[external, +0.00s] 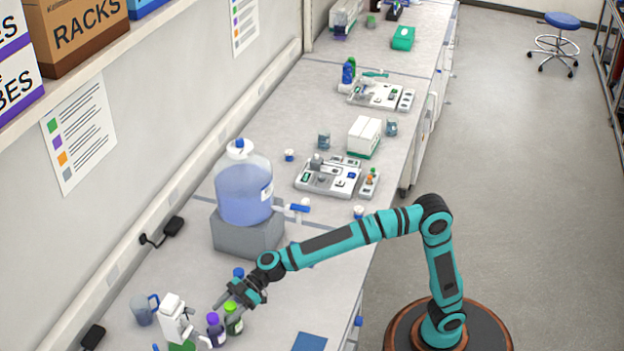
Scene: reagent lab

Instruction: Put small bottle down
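My gripper (228,299) is at the lower left of the external view, low over the bench and pointing left. Just below it stand a small dark bottle with a green cap (233,320) and, to its left, a small dark bottle with a purple cap (215,331). A blue cap (238,273) shows behind the gripper; its lower part is hidden. The fingers are small and overlap the bottles, so I cannot tell whether they are open or touch any of them.
A white dispenser or pipette-like item (174,317) and a grey-blue jug (143,309) stand left of the bottles. A large blue carboy (243,188) sits on a grey block behind. A blue mat (309,342) lies at front right. Bare bench shows between the mat and bottles.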

